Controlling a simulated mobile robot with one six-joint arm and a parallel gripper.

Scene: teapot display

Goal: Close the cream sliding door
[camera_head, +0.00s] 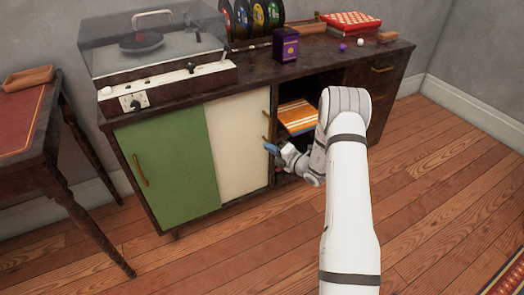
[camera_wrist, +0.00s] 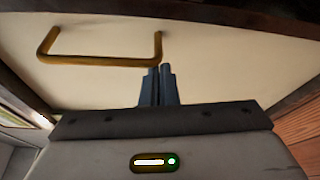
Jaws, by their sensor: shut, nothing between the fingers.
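The cream sliding door (camera_head: 238,150) stands beside the green door (camera_head: 168,165) in the cabinet front. An open compartment shows to the right of the cream door. My gripper (camera_head: 271,148) is by the cream door's right edge, low on the handle side. In the wrist view, the cream door (camera_wrist: 220,70) fills the background, with its brass bar handle (camera_wrist: 100,60) left of my gripper (camera_wrist: 160,70). The fingers are together and empty, close to the handle's right end. I cannot tell whether they touch the door or handle.
Striped orange sleeves (camera_head: 298,117) lie in the open compartment. A record player (camera_head: 150,45), a purple box (camera_head: 285,45) and a red board (camera_head: 350,20) stand on the cabinet top. A side table (camera_head: 40,125) is at left. The wooden floor in front is clear.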

